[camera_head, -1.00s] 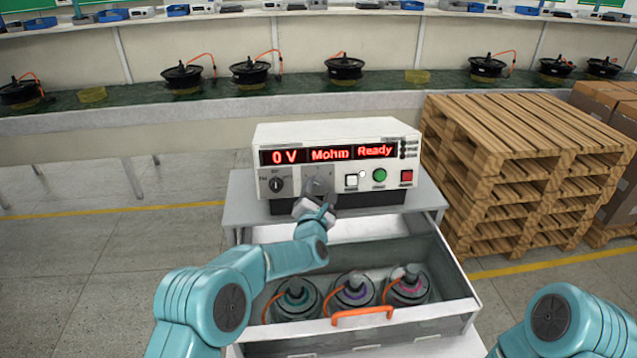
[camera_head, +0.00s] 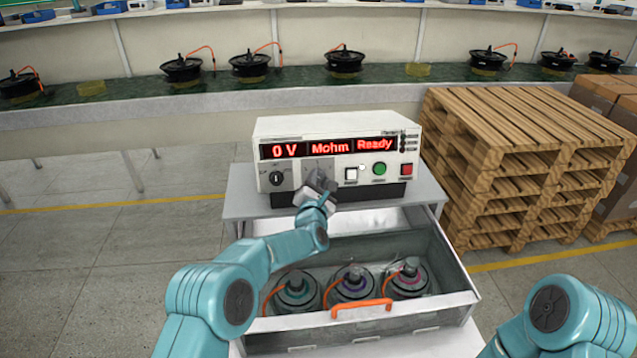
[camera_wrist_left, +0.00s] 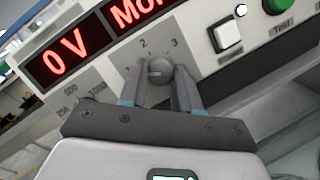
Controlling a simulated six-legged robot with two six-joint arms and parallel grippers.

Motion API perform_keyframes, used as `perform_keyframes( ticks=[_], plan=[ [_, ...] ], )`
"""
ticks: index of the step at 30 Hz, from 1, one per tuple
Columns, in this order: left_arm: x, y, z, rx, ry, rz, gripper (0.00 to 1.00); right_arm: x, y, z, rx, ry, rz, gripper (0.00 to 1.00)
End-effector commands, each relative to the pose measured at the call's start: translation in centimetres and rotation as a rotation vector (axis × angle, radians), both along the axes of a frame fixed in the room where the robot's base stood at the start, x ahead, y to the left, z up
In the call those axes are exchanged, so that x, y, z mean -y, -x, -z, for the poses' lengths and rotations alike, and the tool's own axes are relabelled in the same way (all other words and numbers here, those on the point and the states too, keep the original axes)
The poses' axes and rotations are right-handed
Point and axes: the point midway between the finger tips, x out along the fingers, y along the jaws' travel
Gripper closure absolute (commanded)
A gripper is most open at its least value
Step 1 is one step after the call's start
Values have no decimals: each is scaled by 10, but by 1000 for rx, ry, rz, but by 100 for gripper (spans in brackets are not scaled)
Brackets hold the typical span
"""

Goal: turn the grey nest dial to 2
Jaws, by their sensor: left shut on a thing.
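The grey nest dial (camera_wrist_left: 160,70) is on the front of the white tester (camera_head: 338,130). In the left wrist view it sits between the two fingers of my left gripper (camera_wrist_left: 160,82), which is shut on it. The numbers 2 and 3 show on the panel above the dial; I cannot tell where its pointer stands. In the head view my left gripper (camera_head: 318,186) covers the dial. My right gripper is out of view; only its arm shows at the lower right.
The tester reads 0 V, Mohm, Ready. A black dial (camera_head: 277,179) is left of the grey one, and a white button (camera_head: 351,175), green button (camera_head: 379,169) and red button (camera_head: 406,169) are right. Below is an open drawer (camera_head: 455,290) with three motors. Pallets (camera_head: 520,150) stand right.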

Motion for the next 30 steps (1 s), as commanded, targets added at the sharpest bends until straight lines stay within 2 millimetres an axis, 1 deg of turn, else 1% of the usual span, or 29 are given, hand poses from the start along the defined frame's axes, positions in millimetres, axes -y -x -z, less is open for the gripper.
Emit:
perform_keyframes(
  ticks=[5, 12, 16, 20, 23, 30],
  plan=[
    [0, 0, 3, -11, -57, 17, 98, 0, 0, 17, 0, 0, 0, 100],
    [0, 0, 3, -43, -227, 60, 98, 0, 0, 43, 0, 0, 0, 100],
    [-1, 0, 0, -67, -344, 89, 98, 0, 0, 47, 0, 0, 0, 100],
    [-1, 0, -4, -92, -462, 120, 98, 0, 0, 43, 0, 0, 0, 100],
    [-1, 0, -7, -111, -551, 143, 98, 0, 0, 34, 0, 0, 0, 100],
    [-1, -1, -10, -151, -743, 192, 98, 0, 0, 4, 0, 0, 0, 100]
  ],
)
